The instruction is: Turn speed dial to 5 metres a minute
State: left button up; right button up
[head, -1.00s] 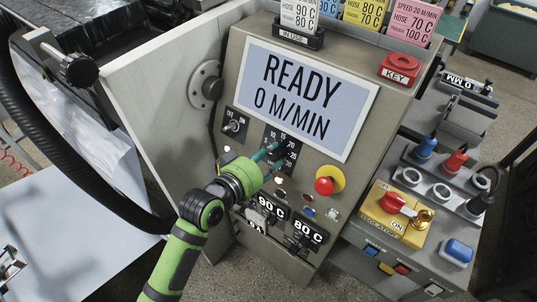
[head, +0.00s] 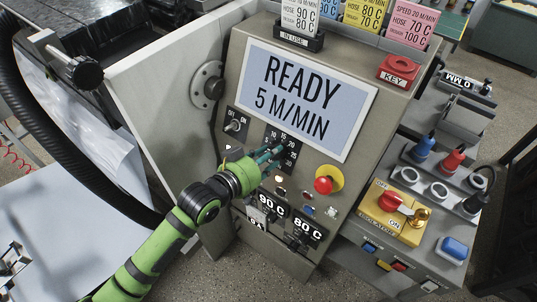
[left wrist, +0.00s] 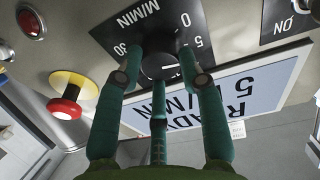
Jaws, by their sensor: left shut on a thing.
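The speed dial (left wrist: 158,66) is a round black knob on a dark plate marked M/MIN with numbers around it. In the left wrist view its white pointer line is near the 5 side. My left gripper (head: 268,155) has its teal fingers around the knob; its fingers also show in the left wrist view (left wrist: 160,85), closed on the knob's sides. In the head view the fingers and arm hide much of the knob. The display (head: 304,98) above reads READY, 5 M/MIN. My right gripper is in neither view.
A red emergency button (head: 324,185) on yellow sits right of the dial. An on/off switch (head: 234,126) is at its upper left. Below are temperature displays (head: 272,205) reading 90 C and 80 C. A yellow isolator box (head: 397,225) stands at right.

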pick_arm(q)
jog(key=shift+r, duration=0.1)
jog(key=o, duration=1.1)
jog(key=shift+o, duration=0.2)
jog(key=v, duration=1.2)
